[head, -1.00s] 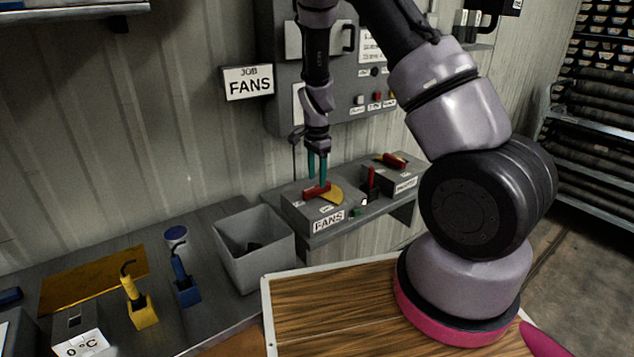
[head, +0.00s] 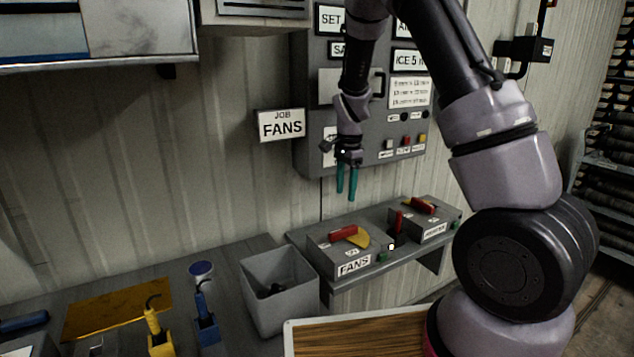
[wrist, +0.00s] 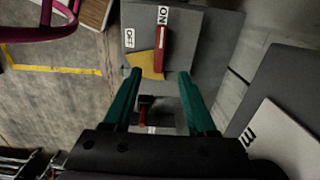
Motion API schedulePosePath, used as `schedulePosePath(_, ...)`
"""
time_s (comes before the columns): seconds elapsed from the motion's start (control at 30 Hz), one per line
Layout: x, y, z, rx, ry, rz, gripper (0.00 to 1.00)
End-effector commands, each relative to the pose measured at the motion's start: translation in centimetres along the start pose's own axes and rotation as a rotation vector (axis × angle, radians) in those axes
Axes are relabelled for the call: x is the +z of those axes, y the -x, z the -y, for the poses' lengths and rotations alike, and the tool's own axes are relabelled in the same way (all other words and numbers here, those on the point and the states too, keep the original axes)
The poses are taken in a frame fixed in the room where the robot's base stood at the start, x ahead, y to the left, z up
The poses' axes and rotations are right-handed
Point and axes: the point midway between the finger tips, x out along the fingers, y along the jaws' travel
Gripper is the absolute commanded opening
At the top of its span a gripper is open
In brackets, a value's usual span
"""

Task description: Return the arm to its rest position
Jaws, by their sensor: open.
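My gripper (head: 346,190) hangs with its two teal fingers pointing down, open and empty, above the FANS switch box (head: 325,249). A clear gap separates the fingertips from the red switch handle (head: 343,233) and its yellow plate (head: 357,241). In the wrist view the open fingers (wrist: 158,75) frame the yellow plate (wrist: 147,63), and the red handle (wrist: 160,50) lies by the ON label. My arm (head: 500,150) rises from its base at the right and reaches over to the left.
A second switch box (head: 434,231) with a red handle stands right of the FANS box. A grey control panel (head: 312,150) is on the wall close behind my gripper. A grey bin (head: 262,295) and blue (head: 207,325) and yellow (head: 160,343) holders with tools stand left on the bench.

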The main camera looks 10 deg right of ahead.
Motion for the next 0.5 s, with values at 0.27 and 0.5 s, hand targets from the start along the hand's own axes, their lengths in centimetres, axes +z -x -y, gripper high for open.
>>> schedulePosePath(0.27, 0.1, 9.8, -3.3, -0.154, 0.141, 0.062, 0.57)
schedulePosePath(0.5, 0.7, 17.7, -8.1, -0.300, 0.307, 0.050, 0.57)
